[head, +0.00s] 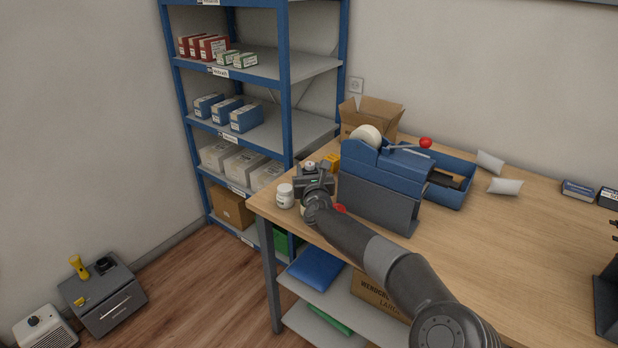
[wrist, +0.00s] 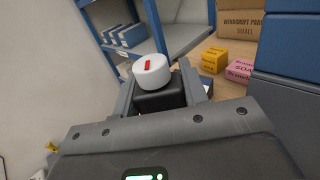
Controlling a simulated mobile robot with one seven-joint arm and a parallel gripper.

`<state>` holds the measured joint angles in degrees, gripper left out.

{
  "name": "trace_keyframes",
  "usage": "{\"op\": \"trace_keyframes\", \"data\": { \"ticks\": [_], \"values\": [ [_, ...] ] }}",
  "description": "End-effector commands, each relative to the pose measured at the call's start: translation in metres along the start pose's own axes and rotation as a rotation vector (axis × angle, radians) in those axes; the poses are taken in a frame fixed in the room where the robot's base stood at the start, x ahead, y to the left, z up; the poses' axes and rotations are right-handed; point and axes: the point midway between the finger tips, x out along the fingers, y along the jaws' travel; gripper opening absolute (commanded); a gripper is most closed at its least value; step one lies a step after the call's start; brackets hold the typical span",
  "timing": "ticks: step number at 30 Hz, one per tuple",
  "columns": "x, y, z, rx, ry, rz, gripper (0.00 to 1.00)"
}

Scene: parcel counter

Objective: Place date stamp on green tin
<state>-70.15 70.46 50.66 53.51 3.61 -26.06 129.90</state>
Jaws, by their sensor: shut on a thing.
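My gripper (head: 312,184) is over the left end of the wooden table. It is shut on the date stamp, which has a black body (wrist: 160,98) and a round white knob with a red mark (wrist: 151,71). In the wrist view the stamp stands between the two fingers with its knob away from the palm. In the head view the knob (head: 309,166) just shows above the gripper. The stamp's lower end is hidden, so I cannot tell whether it touches anything. I cannot make out a green tin in either view; the gripper and arm hide part of the table.
A white jar (head: 285,196) stands left of my gripper near the table edge. A blue tape dispenser (head: 380,185) is close on the right. A yellow box (wrist: 214,60) and a pink box (wrist: 240,70) stand behind. The right tabletop (head: 500,245) has free room.

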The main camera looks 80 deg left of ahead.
Motion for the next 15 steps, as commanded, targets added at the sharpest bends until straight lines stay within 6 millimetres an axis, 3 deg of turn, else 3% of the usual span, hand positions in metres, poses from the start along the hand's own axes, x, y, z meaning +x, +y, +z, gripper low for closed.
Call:
{"op": "trace_keyframes", "data": {
  "ticks": [4,14,15],
  "values": [
    [0.000,0.000,-0.020,0.000,0.000,0.000,0.07],
    [0.000,0.000,-0.023,0.001,0.000,-0.001,0.07],
    [0.000,0.000,-0.025,0.000,0.000,0.000,0.41]
  ]
}}
